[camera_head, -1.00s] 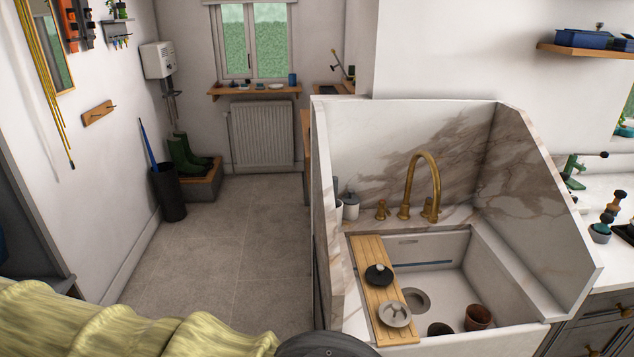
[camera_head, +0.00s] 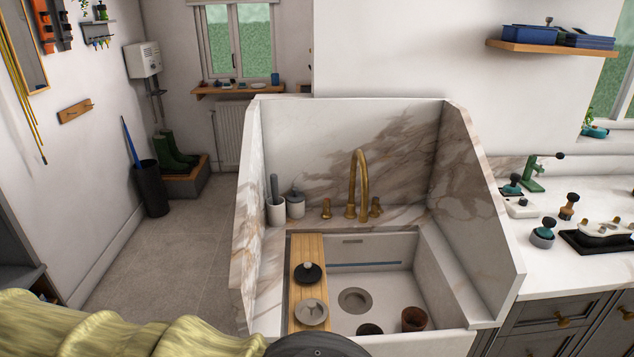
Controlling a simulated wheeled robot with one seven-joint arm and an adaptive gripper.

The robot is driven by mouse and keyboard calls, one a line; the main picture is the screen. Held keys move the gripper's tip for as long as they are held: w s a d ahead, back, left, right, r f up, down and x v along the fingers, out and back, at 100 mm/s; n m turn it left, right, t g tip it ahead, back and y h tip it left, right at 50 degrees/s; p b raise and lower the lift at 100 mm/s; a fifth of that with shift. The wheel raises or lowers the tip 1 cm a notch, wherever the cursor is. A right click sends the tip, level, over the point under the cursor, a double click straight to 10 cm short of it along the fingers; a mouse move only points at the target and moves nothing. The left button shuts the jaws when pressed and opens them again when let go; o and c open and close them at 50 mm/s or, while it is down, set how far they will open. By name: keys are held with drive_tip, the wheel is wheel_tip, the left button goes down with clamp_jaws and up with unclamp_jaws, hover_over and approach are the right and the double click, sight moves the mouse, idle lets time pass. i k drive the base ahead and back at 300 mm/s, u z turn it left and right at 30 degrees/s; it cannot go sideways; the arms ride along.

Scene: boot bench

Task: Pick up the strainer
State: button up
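A grey metal disc with a small raised knob (camera_head: 311,312), which looks like a sink strainer, lies on the wooden board (camera_head: 313,246) across the left side of the sink. A black round piece with a pale knob (camera_head: 308,272) lies on the same board, just behind it. I cannot tell for certain which of the two is the strainer. A round drain (camera_head: 355,300) shows in the sink floor. My arm, in a yellow-green sleeve with a dark round joint, crosses the bottom left. My gripper is outside the picture.
The white sink (camera_head: 385,285) has marble splash walls and a brass tap (camera_head: 361,185). A brown pot (camera_head: 414,319) and a dark round piece (camera_head: 369,329) lie in it. Tools stand on the counter (camera_head: 585,195) at right. The floor (camera_head: 185,250) at left is clear.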

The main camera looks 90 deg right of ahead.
sight(310, 310)
drive_tip(key=k, duration=0.7)
drive_tip(key=z, duration=2)
